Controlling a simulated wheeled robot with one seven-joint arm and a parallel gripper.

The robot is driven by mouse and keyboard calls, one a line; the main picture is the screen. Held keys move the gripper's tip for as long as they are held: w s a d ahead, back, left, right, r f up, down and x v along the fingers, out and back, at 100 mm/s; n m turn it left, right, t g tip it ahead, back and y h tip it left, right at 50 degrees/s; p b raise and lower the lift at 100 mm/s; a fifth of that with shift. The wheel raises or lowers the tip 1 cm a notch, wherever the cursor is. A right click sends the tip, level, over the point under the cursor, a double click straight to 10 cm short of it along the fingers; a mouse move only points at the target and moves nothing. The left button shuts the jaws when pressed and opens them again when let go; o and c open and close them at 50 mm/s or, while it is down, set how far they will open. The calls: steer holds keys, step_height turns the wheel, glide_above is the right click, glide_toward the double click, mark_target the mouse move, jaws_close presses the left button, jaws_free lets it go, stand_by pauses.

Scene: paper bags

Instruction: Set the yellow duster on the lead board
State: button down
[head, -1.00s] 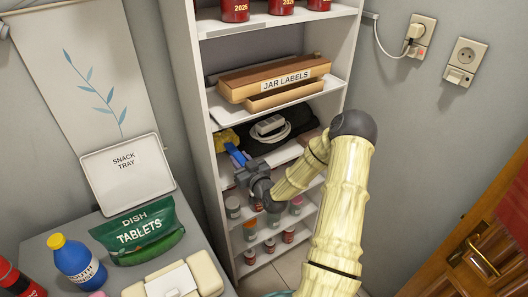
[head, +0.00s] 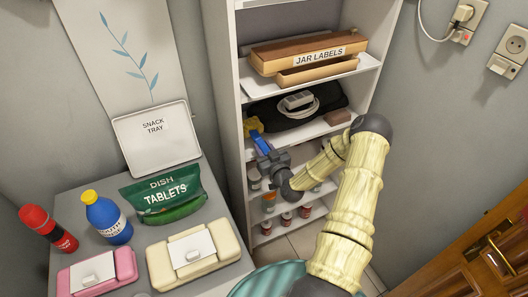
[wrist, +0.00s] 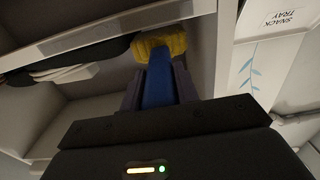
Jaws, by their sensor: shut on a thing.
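The duster has a yellow head (head: 252,125) and a blue handle (head: 261,142). My gripper (head: 266,151) is shut on the handle, at the left end of the shelf with the extension lead. The wrist view shows the blue handle (wrist: 160,82) between my fingers (wrist: 158,92) and the yellow head (wrist: 160,44) beyond them, close to a shelf edge. I cannot tell whether the head touches the shelf. A black board or mat (head: 285,118), probably the lead board, lies right of the duster with a white power strip and coiled cable (head: 299,104) on it.
A shelf above holds the jar labels box (head: 305,52). Small jars (head: 287,219) stand on lower shelves. A brownish block (head: 337,117) lies right of the board. The left table holds a dish tablets bag (head: 163,197), bottles and wipes packs. The shelf unit's left side panel (head: 232,120) is close to the duster.

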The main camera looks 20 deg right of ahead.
steer(key=shift+s+d+f, duration=0.1)
steer(key=shift+d+f, duration=0.1)
steer(key=shift+f, duration=0.3)
steer(key=shift+s+d+f, duration=0.1)
steer(key=shift+d+f, duration=0.05)
steer(key=shift+f, duration=0.3)
steer(key=shift+a+f, duration=0.35)
steer(key=shift+a, duration=0.05)
steer(key=c, duration=1.1)
jaws_free()
steer(key=shift+d, duration=0.1)
steer(key=shift+o, duration=0.2)
steer(key=shift+r, duration=0.2)
steer(key=s+b, duration=0.3)
steer(key=s, duration=0.9)
steer(key=shift+d+b, duration=0.2)
steer(key=shift+b, duration=0.15)
